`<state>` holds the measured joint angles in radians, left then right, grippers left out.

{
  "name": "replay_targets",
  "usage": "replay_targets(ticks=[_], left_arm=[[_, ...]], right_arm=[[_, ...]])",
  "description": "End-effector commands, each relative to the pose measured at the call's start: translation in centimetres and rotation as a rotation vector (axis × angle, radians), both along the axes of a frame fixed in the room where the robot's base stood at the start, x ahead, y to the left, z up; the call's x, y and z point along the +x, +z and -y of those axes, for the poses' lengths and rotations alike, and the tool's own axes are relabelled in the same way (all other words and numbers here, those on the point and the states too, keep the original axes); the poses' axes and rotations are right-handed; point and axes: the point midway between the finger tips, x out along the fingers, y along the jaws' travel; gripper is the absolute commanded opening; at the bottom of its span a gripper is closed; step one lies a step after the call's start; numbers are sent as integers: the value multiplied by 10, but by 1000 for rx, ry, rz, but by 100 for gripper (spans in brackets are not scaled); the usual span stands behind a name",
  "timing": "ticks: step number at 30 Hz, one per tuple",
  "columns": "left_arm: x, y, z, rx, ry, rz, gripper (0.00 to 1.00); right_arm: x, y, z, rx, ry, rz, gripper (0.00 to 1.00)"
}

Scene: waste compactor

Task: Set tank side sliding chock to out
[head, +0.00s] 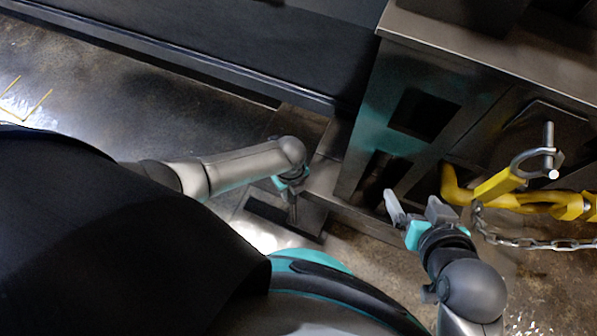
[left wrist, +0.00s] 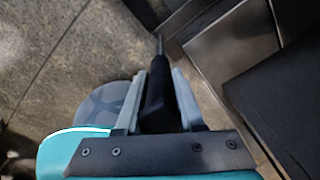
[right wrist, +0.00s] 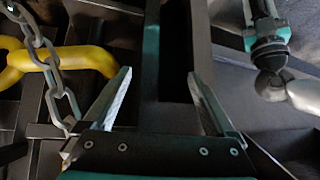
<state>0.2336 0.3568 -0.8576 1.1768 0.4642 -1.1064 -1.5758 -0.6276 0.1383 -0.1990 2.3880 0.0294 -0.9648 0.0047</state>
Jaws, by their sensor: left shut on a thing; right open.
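My left gripper (head: 292,200) is low beside the metal machine frame. In the left wrist view it is shut on a black handle (left wrist: 157,88) with a thin metal rod (left wrist: 160,46) at its far end. This handle looks like the chock's grip, but the chock body is not clearly visible. My right gripper (head: 418,207) is open and empty in front of the frame's lower opening. In the right wrist view its fingers (right wrist: 160,92) stand apart, with a grey upright and dark slots beyond them.
The metal cabinet (head: 360,125) with square openings stands at the right. A yellow hook bar (head: 490,187) with a pin and a hanging chain (head: 520,241) is close to my right gripper. A dark wall (head: 240,50) runs along the back. Open floor (head: 130,100) lies at the left.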

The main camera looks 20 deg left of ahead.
Motion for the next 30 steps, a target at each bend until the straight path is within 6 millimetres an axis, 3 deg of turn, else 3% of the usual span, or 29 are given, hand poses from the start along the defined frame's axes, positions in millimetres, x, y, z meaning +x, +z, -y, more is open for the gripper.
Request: replay_targets(ticks=[8,13,25,26,30], left_arm=[[-6,0,-50,18,10,2,0],[-4,0,-82,14,8,4,0],[-3,0,-92,14,5,4,0],[-3,0,-92,15,6,5,39],[-4,0,-91,12,5,4,54]], right_arm=[[-17,4,22,-72,-29,-156,91],[-20,2,25,-79,-33,-175,91],[-20,2,25,-79,-33,-175,91],[-20,2,25,-79,-33,-175,91],[-20,2,25,-79,-33,-174,91]])
